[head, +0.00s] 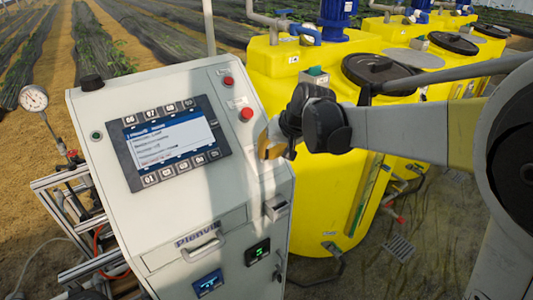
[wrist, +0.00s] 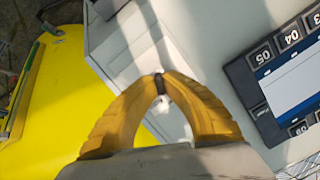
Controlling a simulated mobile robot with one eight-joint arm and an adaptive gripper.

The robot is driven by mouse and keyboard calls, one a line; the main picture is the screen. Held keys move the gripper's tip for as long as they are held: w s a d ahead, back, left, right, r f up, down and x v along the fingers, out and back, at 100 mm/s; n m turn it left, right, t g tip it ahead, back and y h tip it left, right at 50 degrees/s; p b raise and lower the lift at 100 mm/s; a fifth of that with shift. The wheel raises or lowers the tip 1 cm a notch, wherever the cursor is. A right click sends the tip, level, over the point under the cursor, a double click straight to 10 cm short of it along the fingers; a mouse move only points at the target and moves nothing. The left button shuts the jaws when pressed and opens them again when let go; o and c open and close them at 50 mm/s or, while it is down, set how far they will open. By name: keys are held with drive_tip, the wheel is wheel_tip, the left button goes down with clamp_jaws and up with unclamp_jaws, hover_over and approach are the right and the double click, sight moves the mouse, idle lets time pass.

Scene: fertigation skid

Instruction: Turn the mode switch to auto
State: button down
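My gripper (head: 268,150) is at the right edge of the control cabinet's (head: 235,185) sloped panel, below two red round controls. In the wrist view its yellow fingers (wrist: 160,84) come together at their tips on a small dark piece (wrist: 159,83). This looks like the handle of the mode switch, though most of it is hidden by the fingertips. In the head view the switch is hidden behind the fingers, and its setting and labels cannot be read.
A screen with buttons (head: 168,139) is left of my gripper. The red controls (head: 228,81) (head: 246,113) sit just above it. A black knob (head: 91,82) is at the panel's upper left. Yellow tanks (head: 285,75) stand close on the right; a gauge (head: 33,98) is at far left.

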drive_tip(key=shift+m+y, duration=0.3)
drive_tip(key=shift+m, duration=1.3)
drive_tip(key=c, duration=1.6)
unclamp_jaws()
drive_tip(key=shift+o, duration=0.2)
drive_tip(key=v, duration=1.2)
drive_tip(key=shift+d, duration=0.1)
